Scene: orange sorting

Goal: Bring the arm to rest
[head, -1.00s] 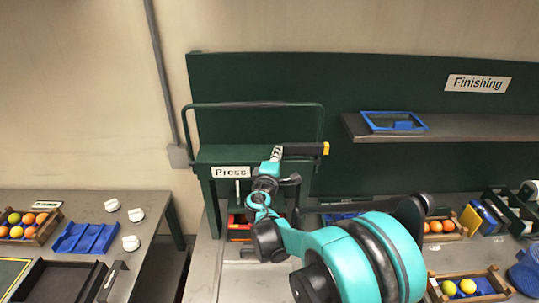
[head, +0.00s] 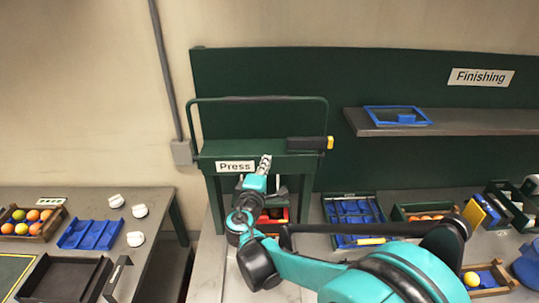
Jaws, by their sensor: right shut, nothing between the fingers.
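My right arm, teal and black, reaches in from the bottom right toward the press. My right gripper (head: 265,163) is in front of the green press (head: 225,150), just right of the "Press" sign (head: 235,166). Its fingers are shut with nothing between them and point up and away. It appears clear of the press's black handle (head: 305,143) with the yellow tip, which lies to its right. A red item (head: 284,213) inside the press is partly hidden behind my gripper and wrist. My left gripper is not in view.
A blue tool tray (head: 333,208) and crates of oranges stand right of the press. A shelf (head: 450,128) with a blue-framed tray (head: 397,116) hangs above. On the left table are a fruit crate (head: 28,232), a blue tray (head: 91,234) and a black tray (head: 62,283).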

